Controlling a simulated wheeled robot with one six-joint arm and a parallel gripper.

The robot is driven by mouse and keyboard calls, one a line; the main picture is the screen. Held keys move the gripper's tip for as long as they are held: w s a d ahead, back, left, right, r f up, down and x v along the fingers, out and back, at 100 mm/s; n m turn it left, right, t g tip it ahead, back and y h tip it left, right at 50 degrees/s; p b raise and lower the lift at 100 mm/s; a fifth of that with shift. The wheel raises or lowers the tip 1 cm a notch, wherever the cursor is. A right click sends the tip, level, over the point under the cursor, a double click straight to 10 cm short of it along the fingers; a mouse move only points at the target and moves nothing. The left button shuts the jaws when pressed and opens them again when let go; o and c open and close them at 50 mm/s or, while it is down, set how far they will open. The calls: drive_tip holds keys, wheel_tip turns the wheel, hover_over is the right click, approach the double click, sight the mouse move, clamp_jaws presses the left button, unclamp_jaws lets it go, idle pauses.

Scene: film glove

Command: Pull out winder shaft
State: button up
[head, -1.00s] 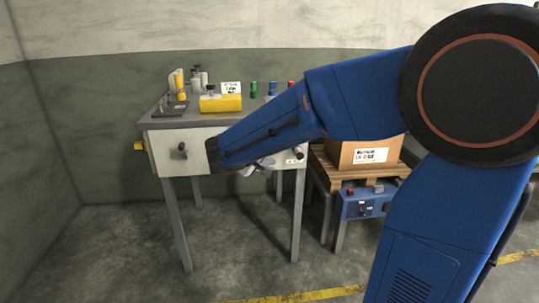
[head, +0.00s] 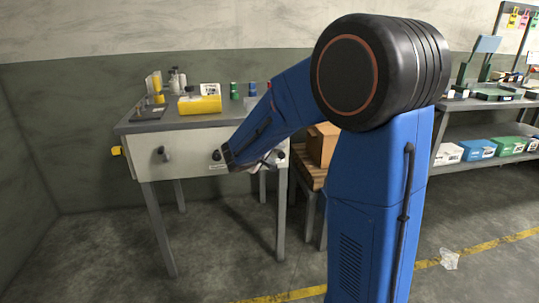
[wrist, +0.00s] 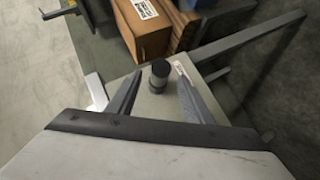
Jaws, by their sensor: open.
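My gripper (wrist: 159,69) is open in the wrist view, with a finger on each side of a dark cylindrical knob or shaft end (wrist: 160,73) that stands out from the pale panel. I see no finger closed on it. In the head view my gripper (head: 262,163) is at the right part of the bench's pale front panel (head: 190,146), partly hidden by my arm. Dark knobs stick out of this panel at the left (head: 163,155) and middle (head: 216,156), with a dark end (head: 280,155) at the right. I cannot tell which is the winder shaft.
A yellow block (head: 200,104) and several small bottles stand on the bench top. A cardboard box (head: 323,144) on a wooden pallet is close to the bench's right side. Shelving (head: 480,126) stands at the far right. The floor before the bench is clear.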

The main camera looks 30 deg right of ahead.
drive_tip(key=shift+x, duration=1.45)
clamp_jaws()
drive_tip(key=shift+s+a, duration=0.2)
drive_tip(key=shift+s, duration=0.4)
drive_tip(key=shift+s+a, duration=0.3)
drive_tip(key=shift+s, duration=0.7)
drive_tip(key=shift+s+a, duration=0.25)
drive_tip(key=shift+s, duration=0.75)
drive_tip(key=shift+s, duration=0.15)
drive_tip(key=shift+s+a, duration=0.25)
drive_tip(key=shift+s, duration=0.4)
drive_tip(key=shift+s+a, duration=0.2)
drive_tip(key=shift+s, duration=0.45)
